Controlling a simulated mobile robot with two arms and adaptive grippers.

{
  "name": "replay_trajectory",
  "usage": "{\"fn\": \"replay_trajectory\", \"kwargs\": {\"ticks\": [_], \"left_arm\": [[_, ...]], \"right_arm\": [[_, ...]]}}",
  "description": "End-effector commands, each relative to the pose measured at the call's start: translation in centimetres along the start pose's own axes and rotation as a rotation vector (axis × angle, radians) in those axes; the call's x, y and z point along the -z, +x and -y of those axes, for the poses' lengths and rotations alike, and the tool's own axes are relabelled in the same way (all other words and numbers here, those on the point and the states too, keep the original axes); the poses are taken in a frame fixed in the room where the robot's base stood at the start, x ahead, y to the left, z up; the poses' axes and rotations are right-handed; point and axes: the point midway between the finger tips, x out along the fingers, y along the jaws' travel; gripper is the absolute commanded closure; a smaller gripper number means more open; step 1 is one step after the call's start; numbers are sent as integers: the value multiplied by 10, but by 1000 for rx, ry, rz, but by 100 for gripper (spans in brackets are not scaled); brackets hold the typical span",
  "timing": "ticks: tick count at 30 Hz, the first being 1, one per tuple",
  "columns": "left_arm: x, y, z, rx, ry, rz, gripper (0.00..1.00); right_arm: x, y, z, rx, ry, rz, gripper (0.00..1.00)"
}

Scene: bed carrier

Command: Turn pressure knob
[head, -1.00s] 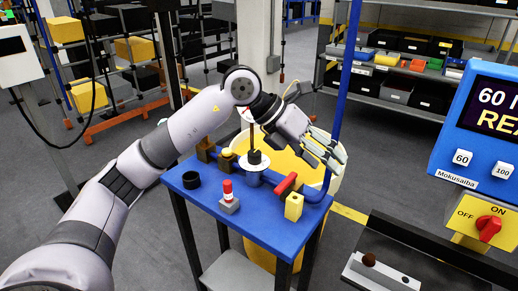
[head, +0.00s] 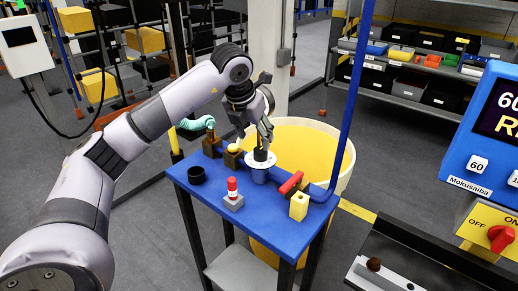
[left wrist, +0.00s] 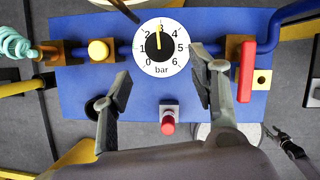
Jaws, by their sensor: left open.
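The pressure knob (head: 260,156) is black and stands on a round white dial on the blue table. In the left wrist view the knob (left wrist: 158,44) has a yellow pointer at about 3 on a scale marked bar. My left gripper (head: 256,136) is open and points down just above the knob. In the left wrist view its two fingers (left wrist: 164,72) are spread to either side, near the dial's lower edge, with nothing between them. A small dark shape at the lower right there looks like my right gripper (left wrist: 283,140); its jaw state is unclear.
The blue table (head: 215,190) also carries a yellow button (left wrist: 99,50), a red-topped switch (head: 232,193), a red handle (head: 290,182) and a yellow block (head: 299,206). A blue pipe (head: 352,100) rises at right. A large yellow-lined bin (head: 310,148) stands behind.

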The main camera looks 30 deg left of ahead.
Motion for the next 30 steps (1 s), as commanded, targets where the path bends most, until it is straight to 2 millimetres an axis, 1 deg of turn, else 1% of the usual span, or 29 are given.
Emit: {"fn": "replay_trajectory", "kwargs": {"ticks": [1, 6, 9, 12, 16, 23, 30], "left_arm": [[1, 11, 0, -1, 0, -4, 46], [0, 43, 0, 0, 1, -2, 46], [0, 57, 1, 1, 1, -2, 46], [0, 66, 1, 1, 1, 0, 46], [0, 72, 0, 1, 1, 0, 46], [0, 73, 1, 1, 1, 1, 46], [0, 72, 1, 1, 1, 1, 60]], "right_arm": [[0, -2, 0, 0, 0, 0, 60], [0, -6, -1, -1, -1, 0, 60], [0, -8, -1, -1, -1, 0, 60], [1, -9, -1, -1, -1, 0, 60], [1, -9, -1, -1, -1, 0, 60], [1, -9, -1, 0, -1, 0, 60], [1, -9, -1, 0, -1, -1, 60]]}}
